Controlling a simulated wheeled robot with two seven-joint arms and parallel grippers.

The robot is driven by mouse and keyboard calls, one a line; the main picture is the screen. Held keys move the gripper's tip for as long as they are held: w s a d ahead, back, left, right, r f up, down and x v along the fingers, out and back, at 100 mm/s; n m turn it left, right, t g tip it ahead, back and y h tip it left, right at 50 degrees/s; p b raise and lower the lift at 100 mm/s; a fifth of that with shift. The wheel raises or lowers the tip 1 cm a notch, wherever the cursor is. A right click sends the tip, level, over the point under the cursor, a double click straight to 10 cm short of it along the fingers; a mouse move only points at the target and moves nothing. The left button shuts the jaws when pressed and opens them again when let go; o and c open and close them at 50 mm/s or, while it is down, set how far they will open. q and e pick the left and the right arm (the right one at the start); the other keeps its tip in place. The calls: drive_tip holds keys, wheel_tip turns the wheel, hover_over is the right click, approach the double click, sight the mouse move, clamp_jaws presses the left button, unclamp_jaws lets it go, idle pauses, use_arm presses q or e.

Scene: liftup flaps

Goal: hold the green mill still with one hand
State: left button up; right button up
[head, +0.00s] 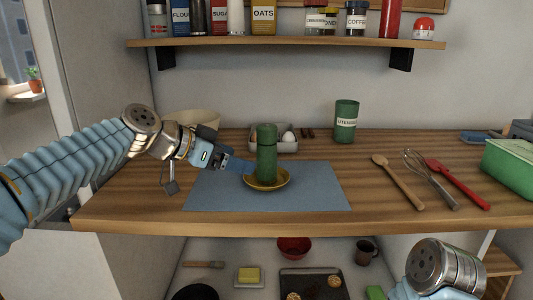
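The green mill (267,150) stands upright on a yellow-brown saucer (284,181), which sits on a blue-grey mat (320,190) on the wooden counter.
A wooden spoon (397,180), a whisk (430,178), a red spatula (459,183) and a green box (510,165) lie at right. A shelf (290,43) with jars hangs above.

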sight(258, 165)
use_arm(q)
drive_tip(key=x, duration=0.9)
drive_tip(key=shift+w+d+f, duration=0.1)
drive_tip(key=shift+w+f, duration=0.05)
drive_tip(key=shift+c, duration=0.4)
drive_tip(key=c, duration=0.9)
drive_tip(key=shift+o, duration=0.2)
drive_tip(key=o, duration=0.6)
drive_tip(key=c, duration=0.8)
